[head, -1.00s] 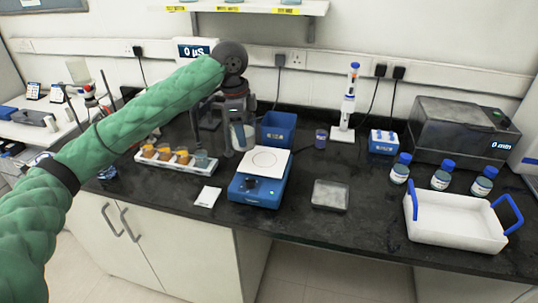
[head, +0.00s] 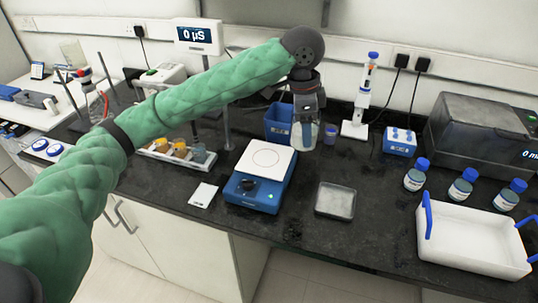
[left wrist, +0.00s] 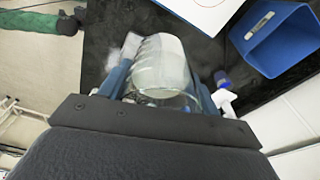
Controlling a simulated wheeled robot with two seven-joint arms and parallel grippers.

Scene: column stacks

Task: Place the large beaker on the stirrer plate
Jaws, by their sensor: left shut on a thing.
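My left gripper (head: 307,122) points down and is shut on the large beaker (head: 297,138), a clear glass vessel with pale contents. In the head view the beaker hangs behind and to the right of the stirrer plate (head: 247,195), in front of the blue bin. The stirrer plate is a blue box with a bare white square top. In the left wrist view the beaker (left wrist: 160,68) lies between the two blue fingers, and a corner of the white plate top (left wrist: 203,8) shows at the top edge. My right gripper is not in view.
A blue bin (head: 278,123) stands behind the plate, close to the beaker. A rack of small jars (head: 166,158) is to the left. A grey square dish (head: 335,201) and a white tray (head: 475,240) are to the right. The bench between plate and dish is clear.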

